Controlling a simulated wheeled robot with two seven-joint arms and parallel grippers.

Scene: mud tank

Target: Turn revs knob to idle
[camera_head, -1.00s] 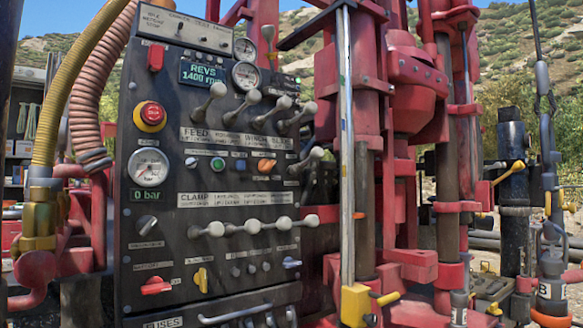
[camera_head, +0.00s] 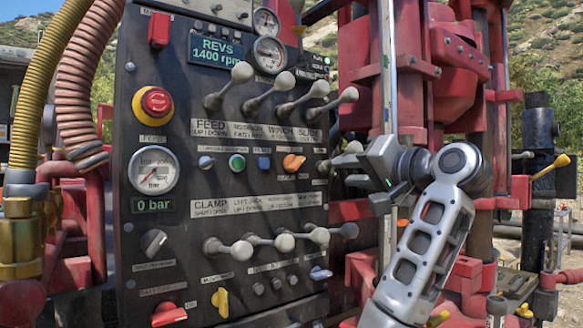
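The dark control panel (camera_head: 180,105) fills the left and middle of the head view. Its display (camera_head: 222,52) reads REVS 1400 rpm. An orange knob (camera_head: 293,162) sits in the middle row, turned roughly sideways. A black knob with a grey face (camera_head: 153,242) is at lower left. Their small labels are too blurred to tell which is the revs knob. My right gripper (camera_head: 362,168) is in front of the panel's right edge, pointing left, close to a white-balled lever and right of the orange knob. Its finger gap is not clear. My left gripper is out of view.
White-balled levers stick out in an upper row (camera_head: 285,106) and a lower row (camera_head: 284,242). A red stop button (camera_head: 156,101), a gauge (camera_head: 153,170), a yellow knob (camera_head: 220,301) and a red knob (camera_head: 168,314) are also on the panel. Red drill machinery (camera_head: 455,80) stands at right.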

